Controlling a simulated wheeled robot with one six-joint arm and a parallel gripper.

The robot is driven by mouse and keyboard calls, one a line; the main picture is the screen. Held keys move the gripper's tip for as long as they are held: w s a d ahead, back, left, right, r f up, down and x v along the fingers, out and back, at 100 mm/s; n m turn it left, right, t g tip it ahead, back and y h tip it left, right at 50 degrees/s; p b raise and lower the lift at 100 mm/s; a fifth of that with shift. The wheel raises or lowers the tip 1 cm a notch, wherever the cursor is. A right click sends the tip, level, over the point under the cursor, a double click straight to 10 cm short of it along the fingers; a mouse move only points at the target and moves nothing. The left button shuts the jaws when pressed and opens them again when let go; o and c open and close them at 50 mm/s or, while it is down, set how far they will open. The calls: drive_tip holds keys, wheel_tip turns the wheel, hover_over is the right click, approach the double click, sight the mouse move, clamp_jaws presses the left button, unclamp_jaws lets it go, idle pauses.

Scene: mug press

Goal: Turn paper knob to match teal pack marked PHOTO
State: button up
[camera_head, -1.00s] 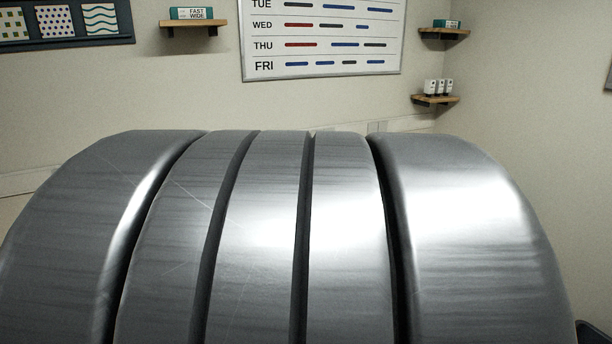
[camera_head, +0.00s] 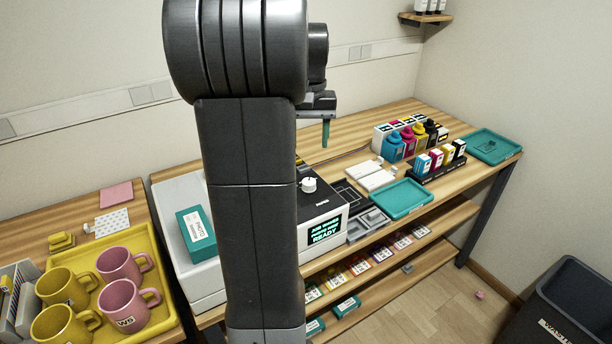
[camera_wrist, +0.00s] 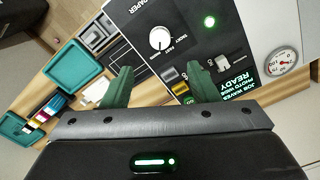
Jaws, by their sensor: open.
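The paper knob is a round white dial on the dark press panel; it shows in the head view (camera_head: 309,184) and the wrist view (camera_wrist: 160,38). PAPER is printed near it, with small labels around it; I cannot tell its setting clearly. The teal pack marked PHOTO (camera_head: 196,232) lies on the white machine top at left, beside my arm. My gripper (camera_head: 325,133) is above the bench behind the knob in the head view. In the wrist view its green fingers (camera_wrist: 159,82) are spread and empty, with the knob beyond them, apart from both.
The press display (camera_head: 325,230) is lit and reads READY. Teal trays (camera_head: 403,198), ink bottles (camera_head: 408,138) and cartridges stand at right. A yellow tray (camera_head: 165,262) with mugs is at left.

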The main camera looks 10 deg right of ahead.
sight(309, 181)
wheel_tip(309, 181, down, 12)
drive_tip(key=shift+f, duration=0.1)
idle(0.4)
